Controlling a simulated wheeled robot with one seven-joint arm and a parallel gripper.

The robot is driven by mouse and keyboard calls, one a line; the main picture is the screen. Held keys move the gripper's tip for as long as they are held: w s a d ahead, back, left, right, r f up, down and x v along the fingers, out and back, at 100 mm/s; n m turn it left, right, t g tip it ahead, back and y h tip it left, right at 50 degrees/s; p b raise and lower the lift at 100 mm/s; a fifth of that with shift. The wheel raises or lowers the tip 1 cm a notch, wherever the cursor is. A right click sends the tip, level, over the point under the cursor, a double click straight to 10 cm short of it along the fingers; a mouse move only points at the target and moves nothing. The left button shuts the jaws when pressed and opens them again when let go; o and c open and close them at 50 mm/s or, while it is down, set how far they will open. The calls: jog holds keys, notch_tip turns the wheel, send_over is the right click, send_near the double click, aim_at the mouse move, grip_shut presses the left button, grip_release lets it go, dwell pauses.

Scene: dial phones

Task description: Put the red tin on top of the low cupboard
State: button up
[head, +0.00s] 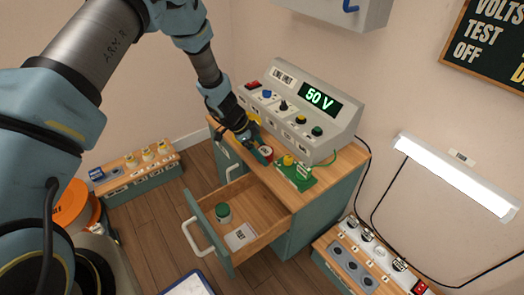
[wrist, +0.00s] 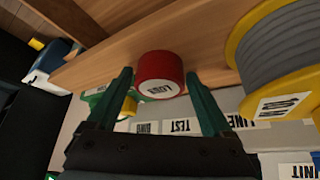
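The red tin (head: 266,151) stands on the wooden top of the teal drawer cupboard (head: 318,205), in front of the grey test panel. In the wrist view the red tin (wrist: 160,72) shows a white label facing the camera. My gripper (head: 259,153) is low over the cupboard top at the tin. In the wrist view my gripper (wrist: 164,88) is open, with a finger on each side of the tin and gaps showing between them. I cannot tell which unit is the low cupboard; a low teal unit (head: 145,185) stands on the floor at left.
A yellow cable spool (wrist: 285,65) and a green board (head: 297,176) are near the tin. Another low unit (head: 330,243) with switches stands at right. An orange bucket (head: 72,205) is at left.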

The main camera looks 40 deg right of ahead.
jog(key=shift+o, duration=1)
jog(key=shift+r, duration=0.2)
jog(key=p+v, duration=0.1)
jog(key=v, duration=1.1)
